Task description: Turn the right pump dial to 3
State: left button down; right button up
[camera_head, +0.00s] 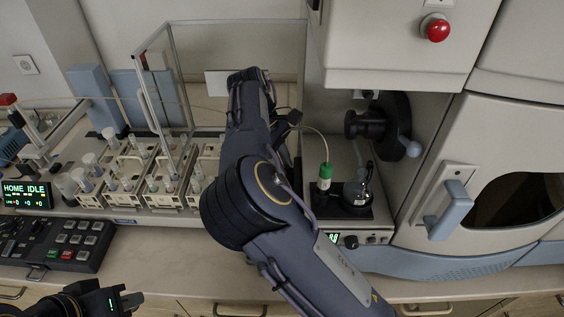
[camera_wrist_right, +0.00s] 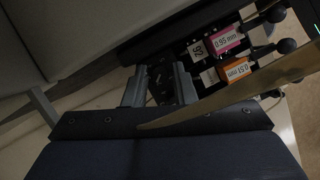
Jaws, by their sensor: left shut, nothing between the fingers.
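In the right wrist view, the two grey fingers of my right gripper (camera_wrist_right: 159,90) stand apart on either side of a dark part (camera_wrist_right: 160,76) with small light marks. I cannot tell whether they touch it or whether it is the right pump dial. Beside it is a dark block with a pink 0.95 mm label (camera_wrist_right: 228,40) and an orange 0.51 mm label (camera_wrist_right: 236,69). In the head view, my right arm covers this area and hides the gripper and any dial there. My left gripper (camera_head: 138,298) is shut and empty at the lower left, low before the bench.
A small black knob (camera_head: 350,241) sits beside a green display (camera_head: 333,238) on a unit right of my arm. A glass-walled autosampler with vial racks (camera_head: 128,172) stands left. A keypad (camera_head: 62,243) lies front left. A blue handle (camera_head: 450,210) juts out at right.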

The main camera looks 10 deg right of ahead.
jog(key=shift+r, duration=0.1)
jog(key=shift+r, duration=0.35)
jog(key=s+a+r+b, duration=0.2)
jog(key=s+r+b, duration=0.1)
jog(key=s+r, duration=0.9)
jog(key=shift+s+a+b, duration=0.3)
jog(key=shift+s+a, duration=0.05)
jog(key=shift+s, duration=0.6)
